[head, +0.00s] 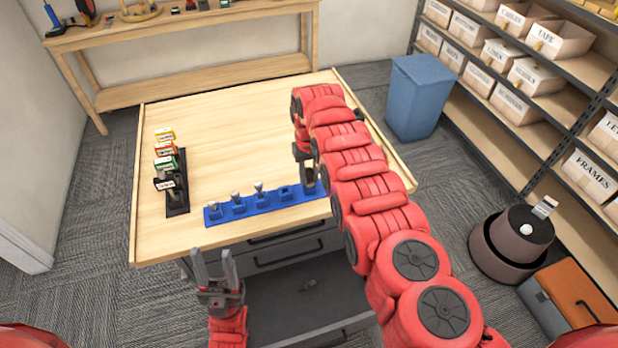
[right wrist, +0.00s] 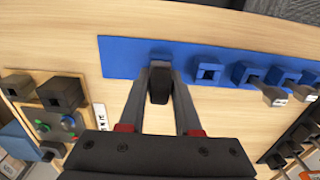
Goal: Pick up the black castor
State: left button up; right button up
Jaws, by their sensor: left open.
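A dark object that looks like the black castor (right wrist: 159,85) stands at the end of the blue rack (right wrist: 120,58), upright as far as I can tell. My right gripper (right wrist: 161,72) is over it, with one finger on each side. The fingers look close to its sides, but I cannot tell whether they press on it. In the head view my right gripper (head: 306,178) is at the right end of the blue rack (head: 250,209), and my arm hides part of the spot. My left gripper (head: 217,268) is open and empty, in front of the table.
The rack has an empty socket (right wrist: 208,72) beside the dark object, then several grey-topped pieces (head: 260,190). A black rack (head: 178,205) with labelled pieces stands at the table's left. An open drawer (head: 265,310) holds a small dark item. The table's back half is clear.

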grip_shut()
jog(key=shift+w+r, duration=0.1)
